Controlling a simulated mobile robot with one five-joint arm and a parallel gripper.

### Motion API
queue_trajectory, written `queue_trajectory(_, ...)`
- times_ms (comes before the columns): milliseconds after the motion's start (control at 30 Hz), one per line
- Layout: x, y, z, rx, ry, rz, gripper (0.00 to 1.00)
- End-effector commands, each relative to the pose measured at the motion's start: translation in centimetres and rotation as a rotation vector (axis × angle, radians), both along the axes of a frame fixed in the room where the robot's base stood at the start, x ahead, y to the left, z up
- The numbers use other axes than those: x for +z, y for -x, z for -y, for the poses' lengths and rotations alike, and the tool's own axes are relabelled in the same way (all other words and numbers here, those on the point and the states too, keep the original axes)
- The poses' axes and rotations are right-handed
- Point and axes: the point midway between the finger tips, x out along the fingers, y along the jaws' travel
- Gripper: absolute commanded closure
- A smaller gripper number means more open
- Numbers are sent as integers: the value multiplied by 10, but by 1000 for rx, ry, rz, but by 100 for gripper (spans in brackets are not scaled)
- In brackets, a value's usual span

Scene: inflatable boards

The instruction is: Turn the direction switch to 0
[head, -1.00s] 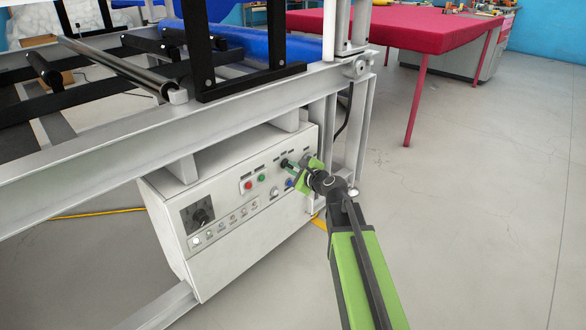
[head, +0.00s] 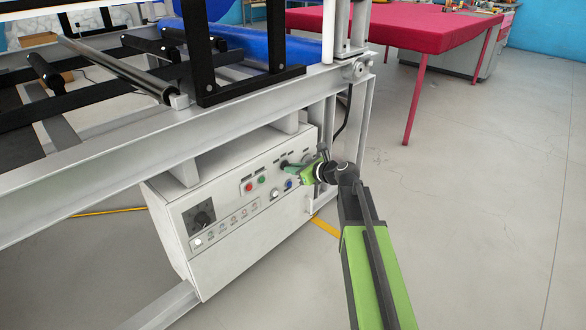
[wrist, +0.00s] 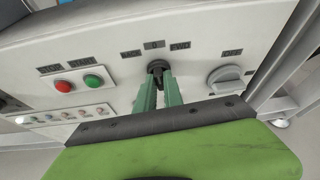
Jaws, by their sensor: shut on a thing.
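The direction switch (wrist: 156,67) is a black knob on the white control panel in the wrist view. Labels above it read "BACK" at the left, "0" in the middle and "FWD" at the right. My gripper (wrist: 158,82) is shut on the knob, with a green finger on each side. The fingers hide much of the knob, and its exact pointing is hard to tell. In the head view my gripper (head: 290,168) reaches the right part of the panel (head: 235,255) from the right.
A red button (wrist: 63,86) and a green button (wrist: 93,80) sit left of the switch. A grey rotary switch (wrist: 228,78) marked OFF is at its right. A metal frame (head: 120,137) runs above the panel. Open floor (head: 470,220) lies at the right.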

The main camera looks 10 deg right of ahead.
Motion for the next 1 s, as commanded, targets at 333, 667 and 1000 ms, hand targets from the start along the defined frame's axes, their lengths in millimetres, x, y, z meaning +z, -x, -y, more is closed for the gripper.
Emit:
queue_trajectory(333,-1,1,1,3,-65,-53,100)
queue_trajectory(667,-1,1,1,3,-69,-57,100)
queue_trajectory(1000,0,0,1,1,-70,-54,66)
